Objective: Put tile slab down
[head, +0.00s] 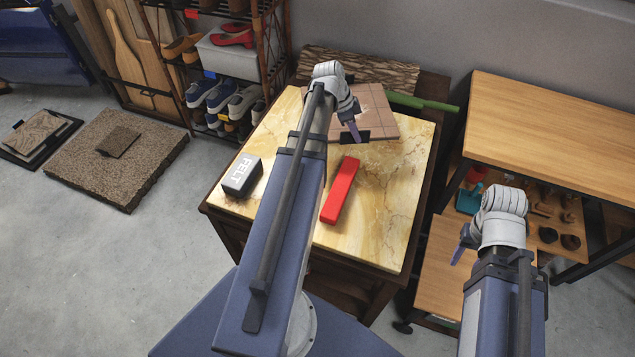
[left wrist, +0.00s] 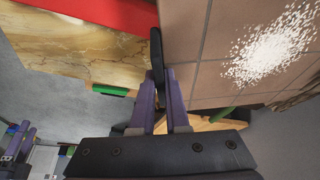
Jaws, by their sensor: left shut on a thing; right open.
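The tile slab (head: 376,107) is a flat pinkish-brown square with grout lines, at the back of the marble-topped table (head: 390,215). In the left wrist view the tile slab (left wrist: 190,75) fills the upper right and carries a speckled white patch. My left gripper (head: 353,134) is at its near edge. The purple fingers, also in the left wrist view (left wrist: 165,85), are shut on a dark tab at the slab's edge. I cannot tell whether the slab touches the table. My right gripper (head: 461,245) is open and empty, off the table's right side.
A red block (head: 340,190) and a dark FELT block (head: 242,175) lie on the marble top. A green bar (head: 422,103) and a bark-like slab (head: 360,68) are behind the tile slab. A wooden bench (head: 560,120) stands right and a shoe rack (head: 220,70) back left.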

